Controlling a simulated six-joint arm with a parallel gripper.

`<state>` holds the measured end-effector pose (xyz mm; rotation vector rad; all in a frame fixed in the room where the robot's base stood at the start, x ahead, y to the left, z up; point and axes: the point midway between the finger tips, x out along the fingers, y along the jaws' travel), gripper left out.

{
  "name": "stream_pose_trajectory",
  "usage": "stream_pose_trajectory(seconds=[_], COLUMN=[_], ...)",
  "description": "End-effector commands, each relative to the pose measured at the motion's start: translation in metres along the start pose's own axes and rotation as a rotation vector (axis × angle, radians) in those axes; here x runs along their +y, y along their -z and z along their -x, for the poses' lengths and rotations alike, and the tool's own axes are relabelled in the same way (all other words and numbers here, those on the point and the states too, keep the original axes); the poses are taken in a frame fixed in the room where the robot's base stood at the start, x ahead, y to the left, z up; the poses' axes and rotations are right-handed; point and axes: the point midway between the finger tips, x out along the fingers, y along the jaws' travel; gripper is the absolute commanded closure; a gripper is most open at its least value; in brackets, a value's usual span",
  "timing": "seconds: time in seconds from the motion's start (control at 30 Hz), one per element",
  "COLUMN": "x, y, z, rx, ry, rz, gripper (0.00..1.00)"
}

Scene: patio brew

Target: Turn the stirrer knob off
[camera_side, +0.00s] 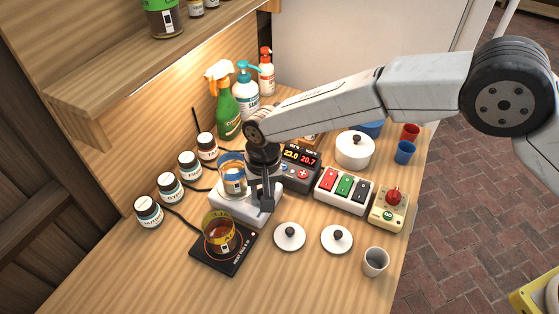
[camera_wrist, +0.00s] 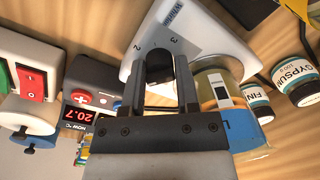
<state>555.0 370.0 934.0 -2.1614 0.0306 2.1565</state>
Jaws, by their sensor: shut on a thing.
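In the wrist view, the stirrer body (camera_wrist: 202,35) carries printed numerals including 2 and 3. My gripper (camera_side: 267,203) points down at the stirrer's right front side. In the wrist view, my gripper (camera_wrist: 163,72) has its two fingers on either side of the dark stirrer knob (camera_wrist: 160,66), shut on it. The knob's pointer is not clear, so its setting cannot be read. In the side view, my gripper hides the knob.
Labelled jars (camera_side: 170,187) line the left. A red-digit controller (camera_side: 301,166), a switch box (camera_side: 343,190) and a red-button box (camera_side: 389,206) stand right. Two lids (camera_side: 289,237) lie in front.

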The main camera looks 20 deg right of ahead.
Motion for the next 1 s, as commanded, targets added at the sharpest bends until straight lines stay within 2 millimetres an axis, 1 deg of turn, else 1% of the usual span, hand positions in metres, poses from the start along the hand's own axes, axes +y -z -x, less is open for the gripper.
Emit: stream_pose_trajectory(seconds=[0.13, 0.33, 0.83, 0.87, 0.9, 0.93, 0.97, 1.0], x=[0.0016, 0.0018, 0.0022, 0.0023, 0.0023, 0.0021, 0.0019, 0.0017], y=[-0.001, -0.0009, -0.0007, -0.0007, -0.0007, -0.0006, -0.0005, -0.0004], z=[-0.0005, -0.0006, -0.0008, -0.0008, -0.0008, -0.0008, -0.0007, -0.0006], rx=[-0.011, -0.015, -0.016, -0.016, -0.016, -0.016, -0.015, -0.015], ry=[-0.005, -0.005, -0.006, -0.006, -0.006, -0.006, -0.005, -0.005], rz=[0.093, 0.169, 0.193, 0.193, 0.193, 0.193, 0.193, 0.193], gripper=[1.0, 1.0, 1.0, 0.55, 0.42, 0.32, 0.28, 0.28])
